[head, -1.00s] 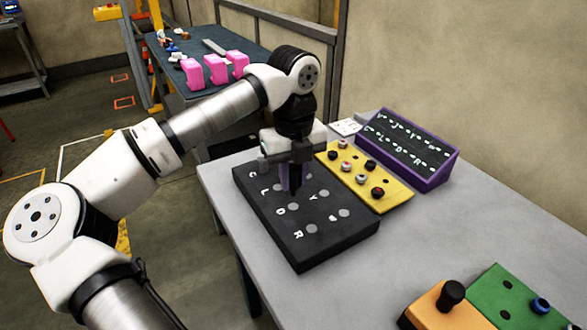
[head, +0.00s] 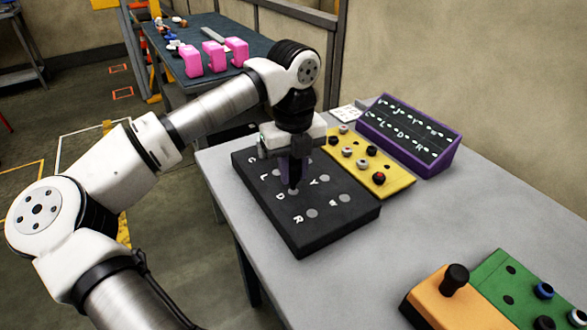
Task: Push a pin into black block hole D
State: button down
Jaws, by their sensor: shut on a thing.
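The black block (head: 315,235) lies flat on the grey table, with white letters C, L, D and R down its left side and grey round spots beside them. The letter D (head: 281,196) is in clear view. My gripper (head: 295,181) points straight down over the block, its tips close to the grey spot just right of D. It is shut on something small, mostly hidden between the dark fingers. I cannot tell whether it touches the block. The fingers cover part of the upper middle of the block.
A yellow board (head: 395,187) with several black, white and red-topped knobs stands right behind the block. A purple stand (head: 432,164) with a lettered black panel is beyond it. Orange (head: 432,302) and green (head: 492,285) blocks are at the front right. The table between is clear.

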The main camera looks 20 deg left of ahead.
jog(key=shift+f+b, duration=1.25)
jog(key=shift+f, duration=0.2)
jog(key=c, duration=1.1)
grip_release()
jog(key=shift+c, duration=0.2)
jog(key=shift+r, duration=0.15)
notch_tip(320, 180, up, 14)
jog(key=shift+f+b, duration=0.2)
jog(key=shift+b, duration=0.15)
